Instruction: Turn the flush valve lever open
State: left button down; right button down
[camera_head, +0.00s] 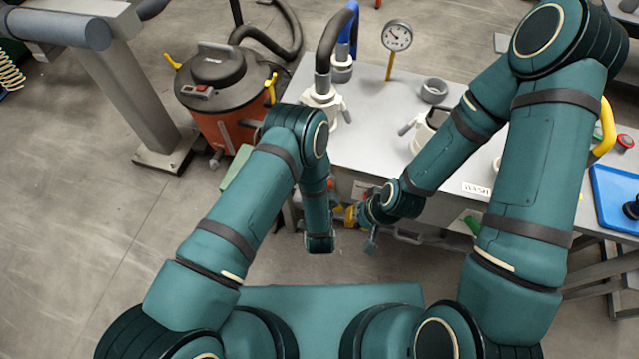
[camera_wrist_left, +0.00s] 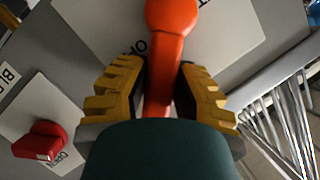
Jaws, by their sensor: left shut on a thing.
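In the left wrist view, my left gripper (camera_wrist_left: 160,78) has its yellow ridged fingers on either side of an orange-red lever (camera_wrist_left: 172,22) and is shut on it. The lever's rounded end lies beyond the fingertips, over a pale plate (camera_wrist_left: 110,28) with partly covered lettering. The full word by this lever is hidden. My right gripper (camera_head: 345,214) is low in front of the bench, beside the left forearm. It is small and partly hidden, so its opening is unclear.
A red handle (camera_wrist_left: 40,142) sits on another plate, marked OPEN, at lower left in the wrist view. The bench (camera_head: 370,130) carries a gauge (camera_head: 397,37), a grey ring (camera_head: 434,90) and hose fittings. An orange vacuum (camera_head: 225,95) stands left; a blue tray (camera_head: 615,195) lies right.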

dwell(0.4)
pick_arm(q)
jog(key=c, duration=0.7)
grip_release()
jog(key=shift+f, duration=0.1)
jog(key=shift+c, duration=0.2)
jog(key=v, duration=1.2)
jog(key=shift+d, duration=0.1)
